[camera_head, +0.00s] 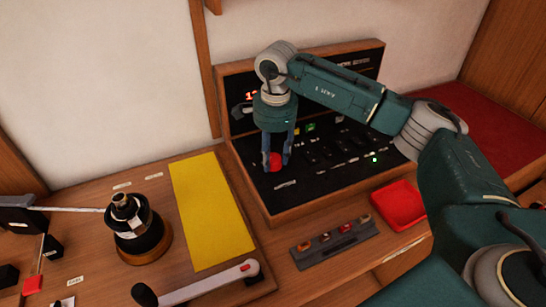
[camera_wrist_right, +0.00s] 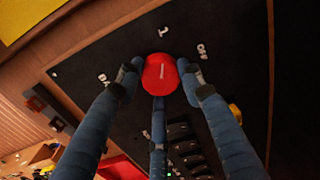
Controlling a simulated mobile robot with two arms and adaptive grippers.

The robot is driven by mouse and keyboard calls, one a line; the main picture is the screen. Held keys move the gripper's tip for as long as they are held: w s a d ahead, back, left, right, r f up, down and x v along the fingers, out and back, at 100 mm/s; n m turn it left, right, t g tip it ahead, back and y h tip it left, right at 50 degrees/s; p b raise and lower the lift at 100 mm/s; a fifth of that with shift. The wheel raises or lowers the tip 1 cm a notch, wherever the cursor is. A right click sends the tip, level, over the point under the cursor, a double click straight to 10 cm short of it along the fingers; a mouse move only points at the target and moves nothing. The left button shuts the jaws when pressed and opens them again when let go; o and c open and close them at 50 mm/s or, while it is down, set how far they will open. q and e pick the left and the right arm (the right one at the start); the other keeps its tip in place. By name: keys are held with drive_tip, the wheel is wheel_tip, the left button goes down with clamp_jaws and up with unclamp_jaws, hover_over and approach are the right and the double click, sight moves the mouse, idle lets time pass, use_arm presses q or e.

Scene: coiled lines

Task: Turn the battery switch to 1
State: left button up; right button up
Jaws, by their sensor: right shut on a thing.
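The battery switch is a round red knob (camera_head: 275,161) at the left end of the black panel (camera_head: 266,193) in the wooden console. My right gripper (camera_head: 277,163) reaches down over the knob with its fingers shut around it. In the right wrist view the red knob (camera_wrist_right: 160,74) sits between the blue fingers (camera_wrist_right: 159,80), with a pale line on its face. The labels "1" (camera_wrist_right: 162,32) and "OFF" (camera_wrist_right: 202,51) show on the panel beyond it, and a partly hidden label lies to its left. My left gripper is not in view.
Small black switches (camera_head: 318,150) stand in rows right of the knob. A red tray (camera_head: 399,206) and a grey fuse strip (camera_head: 334,244) lie in front of the console. A yellow sheet (camera_head: 209,211) and a black winch (camera_head: 136,231) are to the left.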

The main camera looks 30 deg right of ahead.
sight(275, 160)
drive_tip(key=shift+d, duration=0.1)
idle(0.3)
drive_tip(key=o, duration=1.2)
drive_tip(key=shift+c, duration=0.2)
wheel_tip(275, 160, up, 12)
drive_tip(key=shift+s, duration=0.3)
